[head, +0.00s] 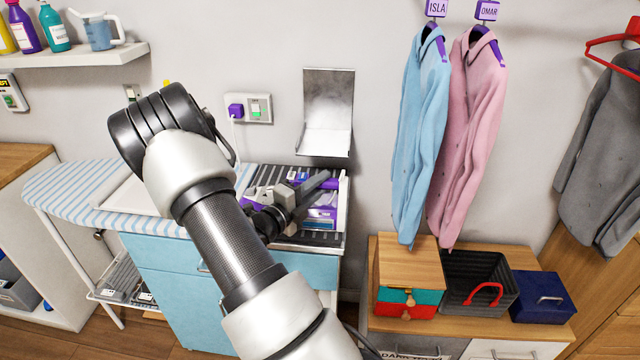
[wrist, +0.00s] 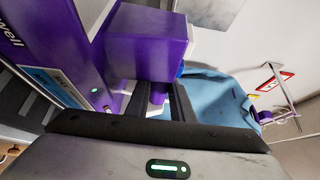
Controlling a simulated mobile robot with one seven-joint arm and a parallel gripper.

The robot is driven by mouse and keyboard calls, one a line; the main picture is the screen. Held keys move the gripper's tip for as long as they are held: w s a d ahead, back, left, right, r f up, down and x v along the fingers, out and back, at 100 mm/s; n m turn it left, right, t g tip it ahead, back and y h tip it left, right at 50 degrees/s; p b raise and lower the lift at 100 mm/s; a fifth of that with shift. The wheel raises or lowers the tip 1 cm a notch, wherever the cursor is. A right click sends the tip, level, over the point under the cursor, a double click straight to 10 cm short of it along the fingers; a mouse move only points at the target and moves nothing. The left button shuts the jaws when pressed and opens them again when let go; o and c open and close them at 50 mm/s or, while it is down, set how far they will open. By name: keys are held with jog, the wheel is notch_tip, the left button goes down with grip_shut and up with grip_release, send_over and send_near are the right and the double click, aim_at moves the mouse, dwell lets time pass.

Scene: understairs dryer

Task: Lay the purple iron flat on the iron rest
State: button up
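A purple and white appliance (head: 322,212), which I take for the iron, sits on the dark ribbed counter top beside my gripper, partly hidden by it. In the wrist view a large purple block (wrist: 147,40) stands close ahead of the fingers, and a narrow purple part shows between them. My gripper (head: 318,185) reaches over the counter from the left. In the wrist view its dark fingers (wrist: 152,98) are apart, with pale gaps beside the purple part; firm contact is not visible. A metal plate with a ledge (head: 325,142), possibly the iron rest, is on the wall behind.
A striped ironing board (head: 70,192) lies left of the counter. A wall socket (head: 257,108) with a purple plug and white cord is behind. Blue (head: 420,130) and pink shirts (head: 470,120) hang at right, above a wooden box (head: 408,262) and a dark basket (head: 478,280).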

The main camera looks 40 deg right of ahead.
jog(key=o, duration=0.5)
jog(key=shift+c, duration=0.2)
jog(key=shift+f, duration=0.15)
jog(key=s+a+p, duration=0.1)
jog(key=s+a, duration=0.1)
jog(key=a, duration=1.5)
jog(key=shift+s, duration=0.3)
jog(key=s+a+r+m+g+y, duration=0.2)
jog(key=s+a+r+m+y, duration=0.35)
jog(key=m, duration=0.75)
jog(key=s+a+r+m+g+y, duration=0.2)
jog(key=s+a+r+m+y, duration=0.15)
jog(key=s+m+y, duration=0.7)
jog(key=a+r+m+t+y, duration=0.2)
jog(key=a+r+m+t, duration=0.65)
jog(key=m, duration=0.55)
notch_tip(320, 180, up, 13)
jog(key=a+g+p, duration=0.1)
jog(key=p, duration=1.1)
jog(key=shift+w+a+r+g+p, duration=0.15)
jog(key=shift+a+r+g+p, duration=0.05)
jog(key=shift+a+g+p, duration=0.2)
